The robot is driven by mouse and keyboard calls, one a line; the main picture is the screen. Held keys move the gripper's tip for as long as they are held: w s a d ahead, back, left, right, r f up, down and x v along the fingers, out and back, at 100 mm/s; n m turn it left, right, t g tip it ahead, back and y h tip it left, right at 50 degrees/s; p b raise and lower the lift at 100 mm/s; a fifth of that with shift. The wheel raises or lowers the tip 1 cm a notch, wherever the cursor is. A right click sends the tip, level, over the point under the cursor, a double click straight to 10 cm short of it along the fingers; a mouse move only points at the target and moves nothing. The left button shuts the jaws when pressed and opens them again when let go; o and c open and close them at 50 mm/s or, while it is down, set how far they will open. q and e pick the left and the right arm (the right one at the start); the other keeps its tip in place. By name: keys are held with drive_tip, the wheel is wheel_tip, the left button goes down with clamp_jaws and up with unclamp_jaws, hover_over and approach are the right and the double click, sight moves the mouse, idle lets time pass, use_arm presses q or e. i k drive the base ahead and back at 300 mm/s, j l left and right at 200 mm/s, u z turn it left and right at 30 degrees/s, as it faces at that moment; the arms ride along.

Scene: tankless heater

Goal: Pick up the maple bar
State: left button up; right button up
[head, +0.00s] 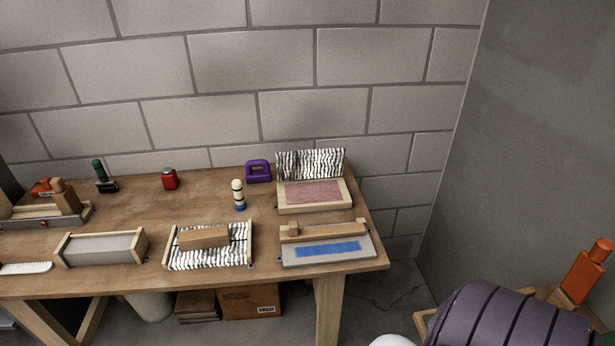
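A plain light-brown wooden bar (205,237) lies across a black-and-white striped tray (243,262) near the front of the workbench. It looks like the maple bar, but I cannot be sure. Another long wooden bar (325,230) runs along the back of a grey tray with a blue strip (327,249) at the bench's right front. A small block sits on its left end.
A purple ribbed object (510,320) stands at lower right.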

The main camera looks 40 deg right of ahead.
sight(294, 233)
drive_tip(key=j+z, duration=0.1)
drive_tip(key=z, duration=0.35)
drive_tip(key=i+j+z, duration=0.1)
drive_tip(key=z, duration=0.3)
drive_tip(key=j+z, duration=0.1)
drive_tip(key=z, duration=0.35)
drive_tip(key=j+z, duration=0.1)
drive_tip(key=z, duration=0.35)
